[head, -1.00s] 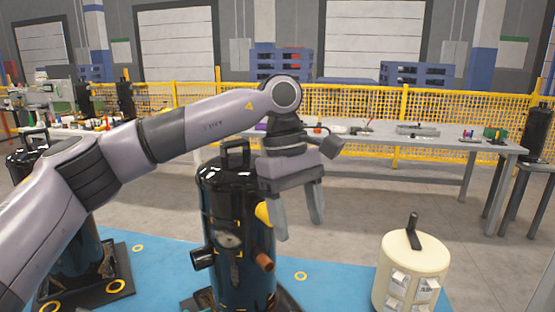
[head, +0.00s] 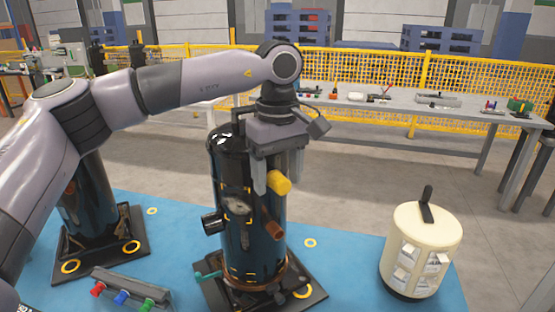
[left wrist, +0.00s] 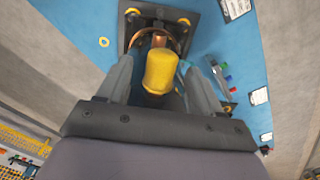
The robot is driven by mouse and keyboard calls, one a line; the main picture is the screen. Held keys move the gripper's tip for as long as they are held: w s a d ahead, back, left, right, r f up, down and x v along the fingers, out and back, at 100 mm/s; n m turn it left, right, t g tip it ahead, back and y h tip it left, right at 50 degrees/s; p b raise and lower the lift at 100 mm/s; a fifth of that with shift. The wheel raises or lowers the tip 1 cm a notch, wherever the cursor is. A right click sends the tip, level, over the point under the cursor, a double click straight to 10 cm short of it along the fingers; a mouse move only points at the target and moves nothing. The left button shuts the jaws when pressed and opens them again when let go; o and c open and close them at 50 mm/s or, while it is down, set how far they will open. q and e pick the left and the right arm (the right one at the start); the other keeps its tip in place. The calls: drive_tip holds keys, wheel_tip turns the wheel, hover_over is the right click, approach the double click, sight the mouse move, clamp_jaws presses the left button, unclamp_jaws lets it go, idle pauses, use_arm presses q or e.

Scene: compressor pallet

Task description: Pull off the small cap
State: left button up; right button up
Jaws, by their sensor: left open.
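The dark compressor (head: 240,170) stands upright on its base plate. A yellow cap (head: 279,183) sticks out of its upper side; it also shows in the left wrist view (left wrist: 160,72). A black cap or fitting (head: 212,222) sits lower left and a copper stub (head: 273,230) lower right. My left gripper (head: 279,186) points down and is open, with one finger on each side of the yellow cap. In the left wrist view the cap lies between the fingers (left wrist: 159,66), with no clear contact. My right gripper is not in view.
A cream cylinder (head: 420,225) with a black handle stands on the right of the blue mat (head: 345,270). Another dark compressor (head: 90,210) stands left. A rack with coloured pieces (head: 125,290) lies at the front. A long table (head: 400,100) and yellow fence are behind.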

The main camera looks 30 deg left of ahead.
use_arm(q)
clamp_jaws()
idle(0.4)
drive_tip(key=shift+s+d, duration=0.15)
drive_tip(key=shift+d, duration=0.15)
idle(0.4)
drive_tip(key=shift+s+d+b, duration=0.2)
drive_tip(key=shift+s+d, duration=0.3)
drive_tip(key=shift+d, duration=0.3)
drive_tip(key=shift+s+d+b, duration=0.15)
drive_tip(key=shift+s+d, duration=0.3)
drive_tip(key=shift+d, duration=0.4)
drive_tip(key=shift+s+d+b, duration=0.2)
drive_tip(key=shift+s+d, duration=0.3)
drive_tip(key=shift+d, duration=0.3)
